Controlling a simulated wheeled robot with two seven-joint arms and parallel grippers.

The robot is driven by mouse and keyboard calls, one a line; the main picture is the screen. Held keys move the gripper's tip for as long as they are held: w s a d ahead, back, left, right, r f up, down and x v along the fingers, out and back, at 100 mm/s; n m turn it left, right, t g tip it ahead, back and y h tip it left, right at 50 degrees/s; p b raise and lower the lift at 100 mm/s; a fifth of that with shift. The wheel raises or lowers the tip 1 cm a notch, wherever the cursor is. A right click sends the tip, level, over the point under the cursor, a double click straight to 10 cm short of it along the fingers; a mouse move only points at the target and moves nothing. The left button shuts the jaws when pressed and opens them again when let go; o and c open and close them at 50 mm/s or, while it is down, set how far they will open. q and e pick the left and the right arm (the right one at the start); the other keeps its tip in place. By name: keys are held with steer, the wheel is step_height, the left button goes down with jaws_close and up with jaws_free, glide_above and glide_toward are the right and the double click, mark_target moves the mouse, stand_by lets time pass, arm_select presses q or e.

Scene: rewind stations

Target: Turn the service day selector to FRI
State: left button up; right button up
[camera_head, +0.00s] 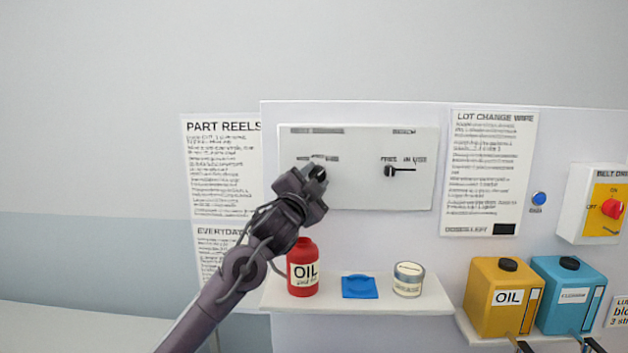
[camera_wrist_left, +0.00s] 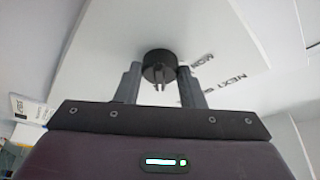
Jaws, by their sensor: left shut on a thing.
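The white panel (camera_head: 360,190) on the wall carries two black knobs. The left knob (camera_head: 318,173) is mostly hidden behind my left gripper (camera_head: 314,178); I take it as the service day selector. In the left wrist view the round black knob (camera_wrist_left: 160,65) sits between the two fingers of my left gripper (camera_wrist_left: 160,82), which is shut on it. Printed words, one looking like MON, lie upside down to its right. Its pointer's direction cannot be told. The right knob (camera_head: 389,171) is free, with a thin pointer to the right. My right gripper is not in view.
Below the panel, a shelf (camera_head: 430,303) holds a red oil bottle (camera_head: 303,268), a blue flat piece (camera_head: 360,286) and a tin (camera_head: 408,280). At right stand yellow (camera_head: 495,300) and blue (camera_head: 568,295) cans, below a belt drive switch box (camera_head: 597,204).

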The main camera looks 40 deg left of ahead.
arm_select(q)
steer(key=o, duration=1)
steer(key=b+v, duration=0.4)
steer(key=v, duration=0.3)
steer(key=shift+s+d+f, duration=0.15)
steer(key=shift+s, duration=0.2)
